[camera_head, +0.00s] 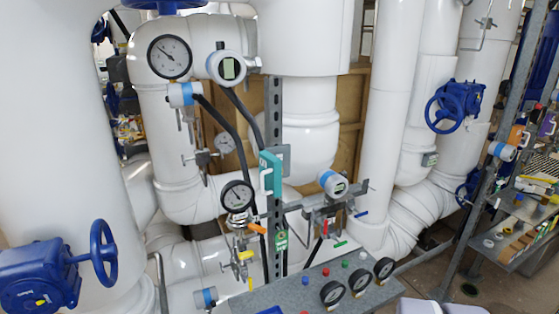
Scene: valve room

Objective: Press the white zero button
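A grey sloped panel (290,295) stands at the bottom centre, with a row of small buttons along its back part. Any label on the buttons is too small to read. My gripper is not in view, so I cannot tell its state.
Three black-rimmed gauges, one of them the middle gauge (360,281), sit on the panel's front right. A transmitter manifold (333,200) and a steel post (272,110) rise behind the panel. A blue handwheel (104,254) is at left. A cluttered shelf (515,235) stands at right.

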